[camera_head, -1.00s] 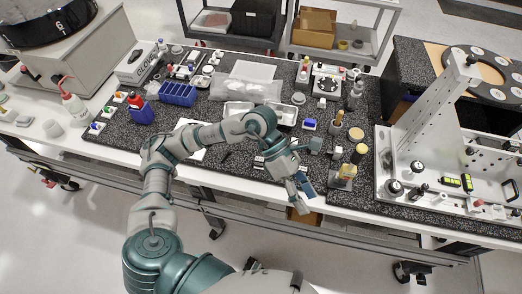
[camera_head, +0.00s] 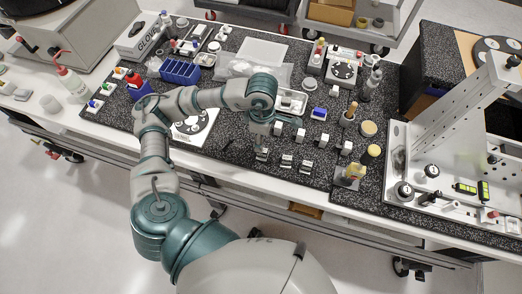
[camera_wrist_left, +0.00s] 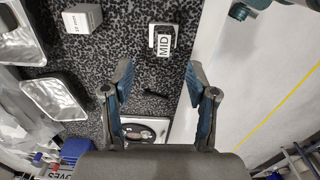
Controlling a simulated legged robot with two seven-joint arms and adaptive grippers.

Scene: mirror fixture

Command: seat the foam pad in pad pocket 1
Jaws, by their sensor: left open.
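My left gripper (camera_wrist_left: 160,88) is open in the left wrist view, with nothing between its fingers. A small block marked MID (camera_wrist_left: 162,42) lies on the speckled mat ahead of the fingertips, apart from them. In the head view my left arm reaches over the mat and its wrist points down near several small metal blocks (camera_head: 286,161); the fingers are mostly hidden there. The mirror fixture (camera_head: 440,200), a pale base with an upright perforated plate, stands at the right, away from the gripper. I cannot pick out the foam pad or pad pocket 1. My right gripper is not in view.
Shallow metal trays (camera_wrist_left: 54,97) lie beside the gripper, with a block marked 10 mm (camera_wrist_left: 82,20) nearby. A blue bin (camera_head: 180,71) stands at the back left. Bottles and knobbed tools (camera_head: 349,113) stand between the blocks and the fixture. The bench's front edge is close.

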